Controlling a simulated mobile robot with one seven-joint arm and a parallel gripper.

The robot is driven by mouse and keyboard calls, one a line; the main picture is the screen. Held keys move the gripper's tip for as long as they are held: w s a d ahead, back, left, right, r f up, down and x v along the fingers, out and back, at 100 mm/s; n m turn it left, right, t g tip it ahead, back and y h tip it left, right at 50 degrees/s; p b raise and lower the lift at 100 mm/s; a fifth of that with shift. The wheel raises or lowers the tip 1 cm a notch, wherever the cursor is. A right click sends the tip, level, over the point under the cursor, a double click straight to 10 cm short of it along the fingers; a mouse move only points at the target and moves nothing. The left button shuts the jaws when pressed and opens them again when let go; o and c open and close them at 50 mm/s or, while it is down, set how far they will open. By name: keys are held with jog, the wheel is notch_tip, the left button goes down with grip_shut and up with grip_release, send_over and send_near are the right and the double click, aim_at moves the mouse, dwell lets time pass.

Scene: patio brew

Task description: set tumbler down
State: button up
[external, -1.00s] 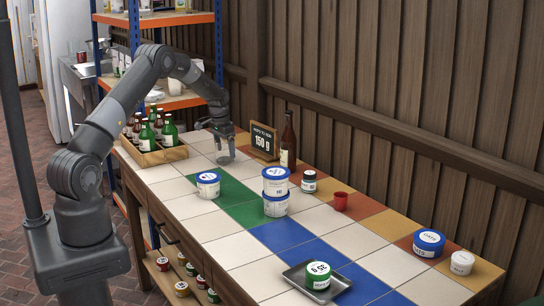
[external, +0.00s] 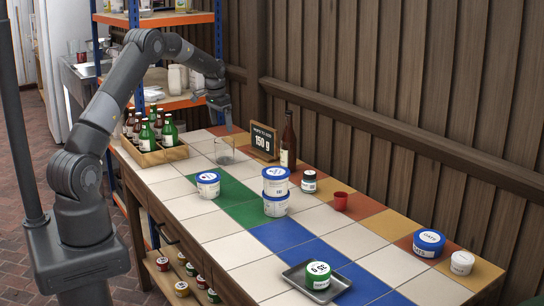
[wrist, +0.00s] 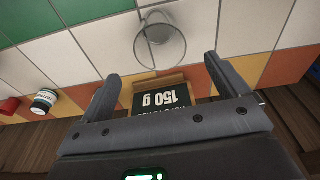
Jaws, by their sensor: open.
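The tumbler (external: 225,152) is a clear glass standing upright on the tiled tabletop, right of the bottle crate and left of the small sign. My gripper (external: 228,126) is above the table, higher than the tumbler and apart from it. In the wrist view the tumbler (wrist: 160,42) stands on pale tiles beyond the fingertips. The fingers of my gripper (wrist: 168,72) are spread wide with nothing between them; the sign lies in view below the gap.
A "150 g" sign (external: 265,141) and a brown bottle (external: 289,140) stand close right of the tumbler. A wooden crate (external: 160,156) of green and brown bottles is at left. White tubs (external: 275,182) stand mid-table. A metal tray (external: 341,290) is at the front.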

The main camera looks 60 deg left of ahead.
jog(key=s+d+r+t, duration=0.1)
jog(key=s+d+r, duration=0.5)
jog(key=d+r, duration=0.45)
jog(key=s+d+r+t, duration=0.1)
jog(key=s+d+r, duration=0.6)
jog(key=d+r, duration=0.35)
jog(key=s+d+f+t, duration=0.1)
jog(key=s+d, duration=0.6)
jog(key=s, duration=0.5)
jog(key=s+d+f+t, duration=0.1)
jog(key=s+d, duration=0.7)
jog(key=s, duration=0.5)
jog(key=shift+m, duration=0.3)
